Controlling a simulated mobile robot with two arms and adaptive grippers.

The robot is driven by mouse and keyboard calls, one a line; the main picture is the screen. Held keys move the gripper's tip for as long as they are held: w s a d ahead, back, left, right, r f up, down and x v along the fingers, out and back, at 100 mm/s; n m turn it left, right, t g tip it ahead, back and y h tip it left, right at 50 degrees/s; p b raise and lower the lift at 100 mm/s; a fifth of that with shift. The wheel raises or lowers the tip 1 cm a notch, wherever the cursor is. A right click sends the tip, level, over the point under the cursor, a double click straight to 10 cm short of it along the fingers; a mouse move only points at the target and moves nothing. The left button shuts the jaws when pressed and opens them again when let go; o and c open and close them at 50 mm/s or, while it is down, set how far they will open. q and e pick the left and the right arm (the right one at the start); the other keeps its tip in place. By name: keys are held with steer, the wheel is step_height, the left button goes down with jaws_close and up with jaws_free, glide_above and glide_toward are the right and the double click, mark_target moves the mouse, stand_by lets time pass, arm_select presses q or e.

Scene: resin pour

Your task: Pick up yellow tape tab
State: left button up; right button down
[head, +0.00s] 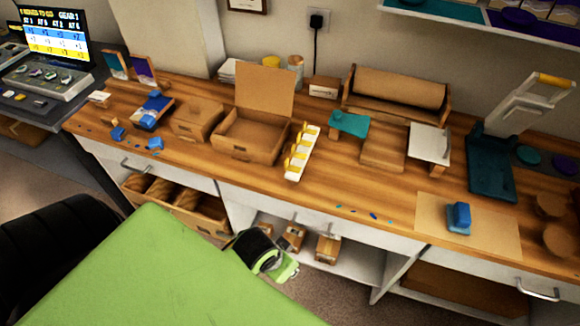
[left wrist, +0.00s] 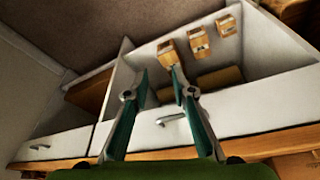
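Several yellow tape tabs (head: 298,150) stand in a row on a white strip (head: 293,174) on the wooden bench, right of an open cardboard box. I cannot tell from here which single tab is meant. My left gripper (left wrist: 160,78) shows in the left wrist view with two teal fingers apart and nothing between them. It faces the shelves and drawer fronts below the bench top, away from the tabs. In the head view its fingers cannot be made out. My right gripper is in neither view.
The open cardboard box (head: 248,136) with raised lid stands left of the strip. A teal-topped stand (head: 349,124) and a cardboard block (head: 383,154) are to the right. Bare bench (head: 335,185) lies right of the strip. Small cartons (head: 327,249) sit on the shelf below.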

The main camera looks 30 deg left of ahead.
arm_select(q)
steer(key=w+r+t+h, duration=0.1)
steer(key=w+r, duration=0.9)
steer(key=n+y, duration=0.3)
steer(key=n, duration=0.1)
glide_toward(286, 161)
steer(key=shift+x, duration=4.5)
steer(key=shift+r, duration=0.1)
jaws_close()
